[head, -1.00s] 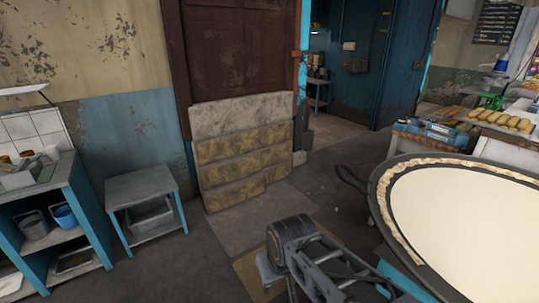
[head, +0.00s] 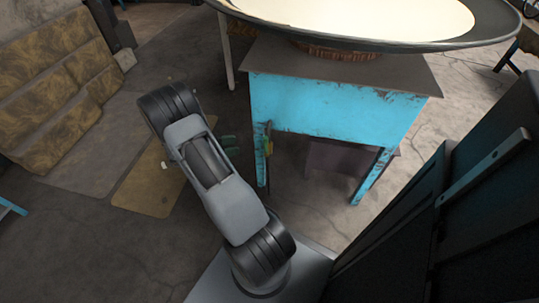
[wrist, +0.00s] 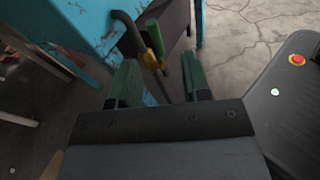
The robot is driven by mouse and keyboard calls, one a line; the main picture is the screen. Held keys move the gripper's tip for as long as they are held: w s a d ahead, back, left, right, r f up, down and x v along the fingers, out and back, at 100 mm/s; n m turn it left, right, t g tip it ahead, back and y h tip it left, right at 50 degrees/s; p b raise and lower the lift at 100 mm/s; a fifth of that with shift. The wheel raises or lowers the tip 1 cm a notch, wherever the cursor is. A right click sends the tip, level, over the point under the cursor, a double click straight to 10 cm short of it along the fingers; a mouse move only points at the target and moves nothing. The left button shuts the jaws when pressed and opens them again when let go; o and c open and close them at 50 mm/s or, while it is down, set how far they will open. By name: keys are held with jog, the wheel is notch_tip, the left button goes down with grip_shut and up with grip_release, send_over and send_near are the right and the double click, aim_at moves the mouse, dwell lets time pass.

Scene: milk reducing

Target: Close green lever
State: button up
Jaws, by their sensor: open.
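The green lever (wrist: 154,35) belongs to a small yellow valve (wrist: 150,61) on a dark pipe at the side of the blue stand. In the head view the lever (head: 269,142) is small, beside the stand's front left leg. My gripper (wrist: 160,62) is open, its two green fingers spread. In the wrist view the lever and valve appear between and beyond the fingertips. I cannot see any contact. In the head view my gripper (head: 230,145) is mostly hidden behind my arm, just left of the lever.
The blue stand (head: 330,105) carries a large round pan (head: 390,38) of white liquid, its rim overhanging. Stone-like slabs (head: 55,85) stand at the left. A yellowish mat (head: 148,182) lies on the floor. A dark box (head: 345,158) sits under the stand.

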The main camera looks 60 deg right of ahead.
jog(key=n+h+b, duration=0.1)
jog(key=b, duration=0.1)
send_near(266, 147)
jog(key=shift+g, duration=0.3)
jog(key=b+x, duration=0.1)
jog(key=x, duration=0.3)
jog(key=r+b+x, duration=0.1)
jog(key=x, duration=0.3)
jog(key=b+x, duration=0.1)
jog(key=x, duration=0.3)
jog(key=shift+w+d+r, duration=0.15)
jog(key=shift+w+d, duration=0.2)
jog(key=shift+w, duration=0.05)
jog(key=shift+c, duration=0.2)
grip_shut()
jog(key=shift+a, duration=0.1)
